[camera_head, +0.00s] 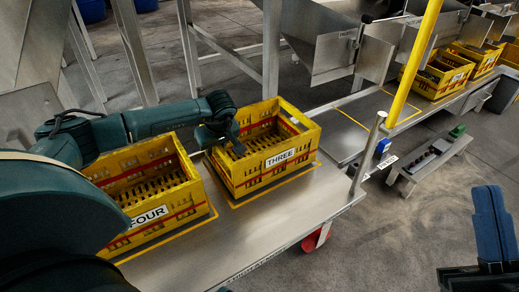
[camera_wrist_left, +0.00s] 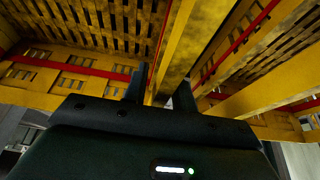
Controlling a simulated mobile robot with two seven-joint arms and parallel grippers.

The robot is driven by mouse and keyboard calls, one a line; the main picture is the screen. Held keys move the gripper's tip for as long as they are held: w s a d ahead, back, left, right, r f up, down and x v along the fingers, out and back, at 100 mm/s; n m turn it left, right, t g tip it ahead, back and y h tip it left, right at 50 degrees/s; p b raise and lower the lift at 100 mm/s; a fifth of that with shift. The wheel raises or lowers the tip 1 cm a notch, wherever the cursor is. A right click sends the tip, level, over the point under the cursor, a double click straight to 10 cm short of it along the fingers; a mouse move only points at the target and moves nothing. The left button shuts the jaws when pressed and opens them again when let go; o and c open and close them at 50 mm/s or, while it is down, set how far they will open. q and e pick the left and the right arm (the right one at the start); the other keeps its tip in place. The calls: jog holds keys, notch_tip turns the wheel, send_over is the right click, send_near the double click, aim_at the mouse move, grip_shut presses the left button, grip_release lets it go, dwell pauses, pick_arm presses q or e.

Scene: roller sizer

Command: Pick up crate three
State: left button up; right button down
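Crate three (camera_head: 262,165) is a yellow crate with red stripes and a white "THREE" label, upright on the metal bench (camera_head: 300,215). It looks empty. My left gripper (camera_head: 236,140) is at its left wall, coming from above. In the left wrist view the two dark fingers (camera_wrist_left: 163,88) stand apart on either side of a yellow crate wall (camera_wrist_left: 172,60). I cannot tell whether they press on it. A dark blue part of my right arm, possibly its gripper (camera_head: 490,225), shows at the lower right edge, away from the crates.
Crate four (camera_head: 148,217), yellow and labelled "FOUR", stands close to the left of crate three. My left arm passes over it. More yellow crates (camera_head: 436,77) stand at the back right. A yellow post (camera_head: 413,65) and a metal post (camera_head: 367,150) rise right of the bench.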

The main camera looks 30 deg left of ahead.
pick_arm(q)
grip_shut()
jog(key=shift+r, duration=0.15)
dwell(0.4)
